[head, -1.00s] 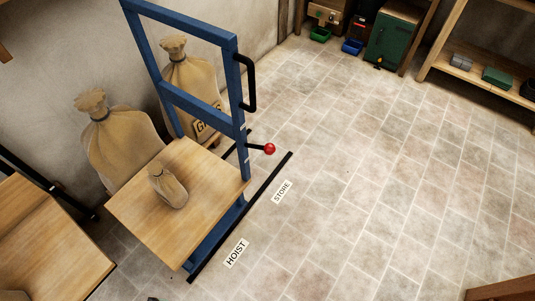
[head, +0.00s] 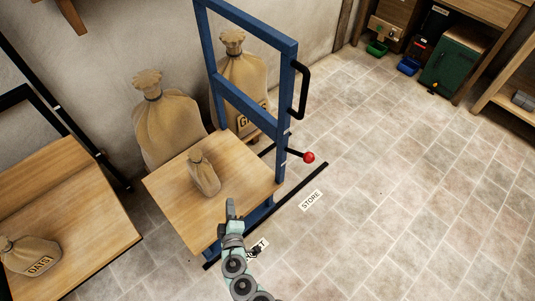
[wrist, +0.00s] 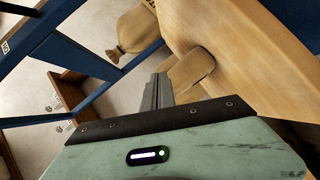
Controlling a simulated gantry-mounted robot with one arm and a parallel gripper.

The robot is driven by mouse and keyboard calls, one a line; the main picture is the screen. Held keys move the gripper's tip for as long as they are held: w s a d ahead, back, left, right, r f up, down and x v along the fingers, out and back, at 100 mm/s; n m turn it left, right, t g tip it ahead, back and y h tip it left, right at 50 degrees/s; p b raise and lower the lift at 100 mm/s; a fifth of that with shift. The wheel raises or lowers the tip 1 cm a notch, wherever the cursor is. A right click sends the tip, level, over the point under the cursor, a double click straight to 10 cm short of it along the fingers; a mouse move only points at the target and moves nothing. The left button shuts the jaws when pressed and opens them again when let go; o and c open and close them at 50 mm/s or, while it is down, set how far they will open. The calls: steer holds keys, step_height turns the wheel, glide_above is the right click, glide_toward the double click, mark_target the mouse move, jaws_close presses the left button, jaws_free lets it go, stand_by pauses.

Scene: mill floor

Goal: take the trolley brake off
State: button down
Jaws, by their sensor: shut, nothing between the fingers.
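The trolley has a blue frame (head: 247,30) and a wooden deck (head: 240,185). Its brake lever, a black rod with a red knob (head: 308,157), sticks out to the right from the blue upright. A small sack (head: 204,173) stands on the deck. My gripper (head: 230,206) is shut and empty at the deck's front edge, below and left of the red knob and apart from it. In the wrist view the shut fingers (wrist: 158,90) point toward a sack; the red knob does not show there.
A black floor rail (head: 300,187) runs beside the trolley, with a STORE label (head: 311,200) and another label partly behind my arm. Large sacks (head: 165,120) stand behind. A wooden platform with an OATS sack (head: 30,255) is at left. Floor at right is clear.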

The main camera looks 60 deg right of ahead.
steer(key=s+d+r+m+g+h, duration=0.3)
steer(key=s+d+r+h, duration=0.1)
steer(key=r, duration=0.4)
steer(key=s+d+r+m+g+h, duration=0.3)
steer(key=s+d+r+h, duration=0.2)
steer(key=s+d+r, duration=0.1)
step_height(320, 180, up, 2)
steer(key=shift+s+d+m, duration=0.3)
steer(key=shift+s+d, duration=0.1)
steer(key=shift+s, duration=0.2)
steer(key=r+p, duration=0.1)
steer(key=r, duration=0.1)
glide_above(295, 154)
steer(key=w+a, duration=0.1)
steer(key=a, duration=0.1)
steer(key=shift+s+a+f, duration=0.15)
steer(key=shift+s+f, duration=0.2)
steer(key=shift+s, duration=0.25)
steer(key=shift+s+a+f, duration=0.1)
steer(key=shift+s+f, duration=0.25)
steer(key=shift+s, duration=0.2)
steer(key=shift+s+a+f, duration=0.1)
steer(key=shift+s+f, duration=0.15)
steer(key=shift+s, duration=0.35)
steer(key=shift+f, duration=0.1)
